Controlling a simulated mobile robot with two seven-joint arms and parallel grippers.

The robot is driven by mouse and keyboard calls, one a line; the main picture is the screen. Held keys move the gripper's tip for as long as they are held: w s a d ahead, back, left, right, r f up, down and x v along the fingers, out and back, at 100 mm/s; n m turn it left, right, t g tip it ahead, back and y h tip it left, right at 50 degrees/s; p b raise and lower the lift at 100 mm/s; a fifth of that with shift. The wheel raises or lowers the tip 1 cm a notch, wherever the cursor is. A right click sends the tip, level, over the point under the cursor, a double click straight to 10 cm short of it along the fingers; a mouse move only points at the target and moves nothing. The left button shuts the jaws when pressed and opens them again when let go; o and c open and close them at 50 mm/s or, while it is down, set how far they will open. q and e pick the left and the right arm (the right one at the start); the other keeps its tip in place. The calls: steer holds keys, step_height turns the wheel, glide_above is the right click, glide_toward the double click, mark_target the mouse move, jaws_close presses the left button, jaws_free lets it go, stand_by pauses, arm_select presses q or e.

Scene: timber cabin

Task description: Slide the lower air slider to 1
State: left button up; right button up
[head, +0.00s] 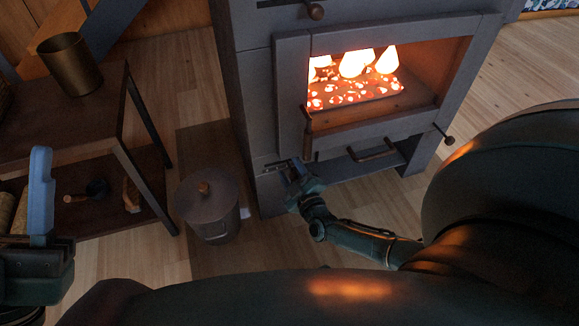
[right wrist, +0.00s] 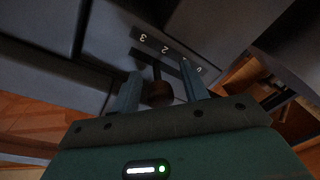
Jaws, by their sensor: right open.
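The stove's lower air slider has a number plate (right wrist: 164,48) on the dark stove front in the right wrist view. The 3, the 2 and a partly seen 0 show; the place between 2 and 0 is covered by a finger. The slider's brown knob (right wrist: 160,93) is on a dark stem that meets the plate close to the 2. My right gripper (right wrist: 160,68) is open, one finger on each side of the knob, with gaps visible. In the head view my right gripper (head: 292,171) is at the stove's lower left and hides the knob. My left gripper (head: 40,195) is at the left edge, partly cut off.
The stove (head: 290,100) has a glowing fire behind its door, with a door handle (head: 308,133) just above my right gripper. A lidded metal bucket (head: 208,208) stands left of the stove. A shelf table (head: 60,130) carries a brass cup (head: 70,63).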

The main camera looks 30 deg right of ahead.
jaws_close()
stand_by(0.5)
